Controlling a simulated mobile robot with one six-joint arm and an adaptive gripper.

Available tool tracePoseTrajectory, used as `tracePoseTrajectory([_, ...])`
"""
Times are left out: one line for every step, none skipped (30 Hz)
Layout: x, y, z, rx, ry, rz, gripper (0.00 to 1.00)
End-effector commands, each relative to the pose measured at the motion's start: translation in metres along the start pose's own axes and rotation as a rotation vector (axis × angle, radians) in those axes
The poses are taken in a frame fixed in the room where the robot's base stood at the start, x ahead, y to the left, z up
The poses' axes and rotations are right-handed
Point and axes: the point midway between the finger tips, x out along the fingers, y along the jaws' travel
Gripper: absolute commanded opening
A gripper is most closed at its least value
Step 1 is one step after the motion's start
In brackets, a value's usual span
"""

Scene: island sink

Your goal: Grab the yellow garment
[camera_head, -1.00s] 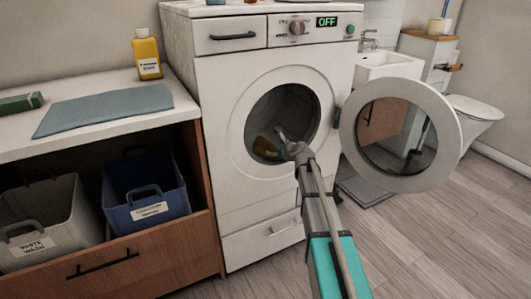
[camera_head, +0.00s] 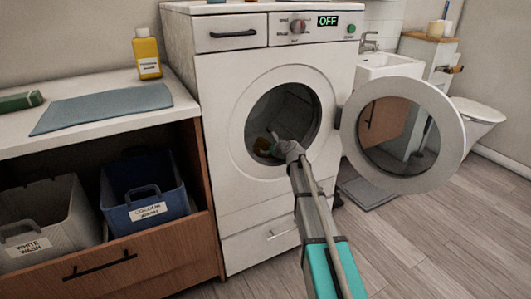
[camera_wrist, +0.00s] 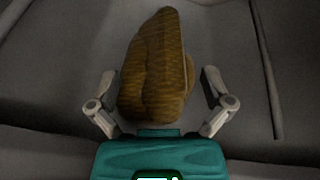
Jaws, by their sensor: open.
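The yellow garment (camera_wrist: 156,72) is a crumpled, ribbed, mustard-coloured bundle lying in the drum (camera_wrist: 60,60). In the wrist view it sits upright in the picture, between the fingers of my gripper (camera_wrist: 160,112). The fingers are spread, one on each side of its lower part, with a gap at the right finger. In the head view the garment (camera_head: 264,146) is a small patch inside the dark drum, mostly hidden by my gripper (camera_head: 276,142), which reaches in through the round opening.
The washing machine (camera_head: 225,105) stands with its round door (camera_head: 448,125) swung open to the right. A blue basket (camera_head: 165,212) and a grey basket (camera_head: 70,238) sit in the cabinet at left. A yellow bottle (camera_head: 147,52) and blue cloth (camera_head: 100,108) are on the counter.

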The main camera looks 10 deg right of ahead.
Motion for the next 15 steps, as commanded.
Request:
tracePoseTrajectory([0.010,0.000,-0.002,0.000,0.000,0.000,1.00])
tracePoseTrajectory([0.014,0.000,-0.002,0.000,0.000,0.000,1.00])
tracePoseTrajectory([0.019,0.001,-0.002,-0.001,0.000,0.000,1.00])
tracePoseTrajectory([0.022,0.000,-0.002,-0.001,0.000,0.000,1.00])
tracePoseTrajectory([0.025,0.000,-0.002,-0.002,0.000,0.000,1.00])
tracePoseTrajectory([0.029,0.000,-0.001,-0.002,0.000,0.000,1.00])
tracePoseTrajectory([0.031,0.000,-0.001,-0.002,0.000,0.000,1.00])
tracePoseTrajectory([0.033,0.000,-0.001,-0.002,0.000,-0.001,1.00])
tracePoseTrajectory([0.035,0.000,-0.001,-0.002,0.000,-0.001,1.00])
tracePoseTrajectory([0.036,0.000,-0.001,-0.002,0.000,-0.001,1.00])
tracePoseTrajectory([0.036,0.000,-0.001,-0.001,0.000,-0.001,1.00])
tracePoseTrajectory([0.036,0.000,-0.001,-0.001,0.000,-0.001,1.00])
tracePoseTrajectory([0.036,0.000,-0.001,-0.001,0.000,-0.001,1.00])
tracePoseTrajectory([0.036,0.000,-0.001,-0.001,0.000,-0.001,1.00])
tracePoseTrajectory([0.036,0.000,0.000,-0.001,0.000,-0.001,1.00])
